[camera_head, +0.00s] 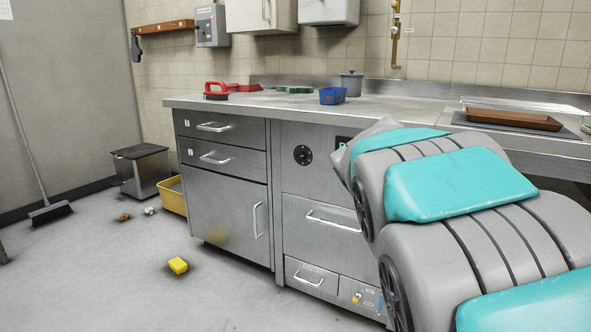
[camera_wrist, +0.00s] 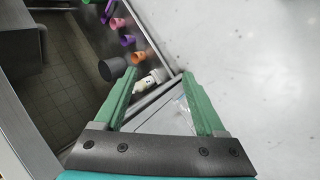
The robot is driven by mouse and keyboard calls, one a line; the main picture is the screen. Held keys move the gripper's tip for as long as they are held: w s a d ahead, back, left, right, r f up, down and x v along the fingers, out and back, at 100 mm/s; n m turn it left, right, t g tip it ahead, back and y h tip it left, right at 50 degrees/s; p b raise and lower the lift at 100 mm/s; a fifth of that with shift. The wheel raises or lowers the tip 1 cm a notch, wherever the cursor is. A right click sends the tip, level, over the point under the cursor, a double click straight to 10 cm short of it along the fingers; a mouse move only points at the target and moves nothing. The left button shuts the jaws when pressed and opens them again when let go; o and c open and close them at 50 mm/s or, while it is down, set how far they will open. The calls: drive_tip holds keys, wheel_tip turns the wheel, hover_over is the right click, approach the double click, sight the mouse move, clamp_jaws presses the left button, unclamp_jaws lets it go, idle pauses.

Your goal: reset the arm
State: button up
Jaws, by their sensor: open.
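My gripper (camera_wrist: 160,74) shows in the wrist view with its two green fingers apart and nothing held between them. In the head view my grey and turquoise arm fills the lower right, in front of the steel counter (camera_head: 400,112); the gripper itself cannot be made out there. In the wrist view a dark grey cylinder (camera_wrist: 112,69), a white bottle (camera_wrist: 147,84) and an orange cup (camera_wrist: 138,58) lie beyond the left fingertip.
Floor at left is mostly open.

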drive_tip(key=s+a+f+m+g+y, duration=0.1)
drive_tip(key=s+a+f+y, duration=0.1)
drive_tip(key=s, duration=0.8)
drive_tip(key=s+a+f+g+y+p, duration=0.1)
drive_tip(key=s+a+f, duration=0.3)
drive_tip(key=s, duration=0.5)
drive_tip(key=s+a+f+m+g+y+p, duration=0.1)
drive_tip(key=s+a+f+y, duration=0.2)
drive_tip(key=s, duration=0.7)
drive_tip(key=shift+s+a+f+m+y, duration=0.35)
drive_tip(key=shift+a+f, duration=0.2)
drive_tip(key=shift+a, duration=0.7)
